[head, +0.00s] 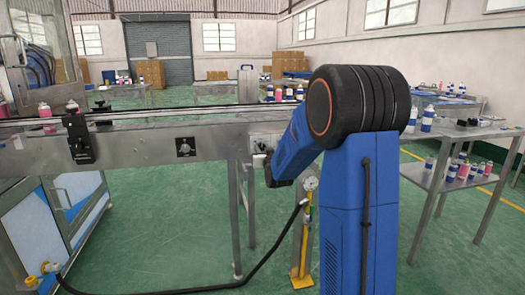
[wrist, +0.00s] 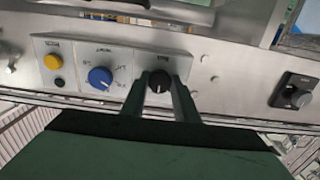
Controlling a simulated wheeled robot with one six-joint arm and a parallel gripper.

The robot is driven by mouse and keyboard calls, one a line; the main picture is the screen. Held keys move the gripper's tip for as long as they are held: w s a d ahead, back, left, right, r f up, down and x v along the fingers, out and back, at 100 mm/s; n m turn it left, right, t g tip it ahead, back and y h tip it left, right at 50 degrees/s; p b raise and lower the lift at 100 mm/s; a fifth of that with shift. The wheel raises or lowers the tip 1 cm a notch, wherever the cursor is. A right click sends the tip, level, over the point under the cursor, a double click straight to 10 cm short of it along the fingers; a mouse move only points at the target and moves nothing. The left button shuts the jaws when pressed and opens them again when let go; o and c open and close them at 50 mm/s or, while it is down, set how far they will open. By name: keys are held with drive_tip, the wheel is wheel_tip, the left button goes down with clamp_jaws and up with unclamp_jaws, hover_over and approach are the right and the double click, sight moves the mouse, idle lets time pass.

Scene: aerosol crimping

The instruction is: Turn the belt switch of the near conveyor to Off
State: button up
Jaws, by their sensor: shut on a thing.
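In the wrist view, a grey control panel (wrist: 125,62) on the near conveyor's side carries a black rotary knob (wrist: 160,80) with a small light pointer mark. My gripper (wrist: 161,86) has one finger on each side of this knob and is shut on it. The labels are too blurred to read, so I cannot tell the switch position by its lettering. In the head view, the near conveyor (head: 130,142) runs across the left, and my blue arm hides the gripper and much of the panel (head: 262,141).
Beside the held knob are a blue knob (wrist: 100,78), a yellow button (wrist: 53,62) and a small black button (wrist: 58,83). A separate knob on a dark plate (wrist: 293,92) sits apart along the conveyor. A black hose (head: 180,288) hangs below; a steel table (head: 455,180) stands right.

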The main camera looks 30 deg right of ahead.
drive_tip(key=shift+n, duration=0.3)
drive_tip(key=n, duration=0.9)
drive_tip(key=shift+n, duration=0.3)
idle(0.4)
drive_tip(key=o, duration=1.1)
drive_tip(key=shift+c, duration=0.2)
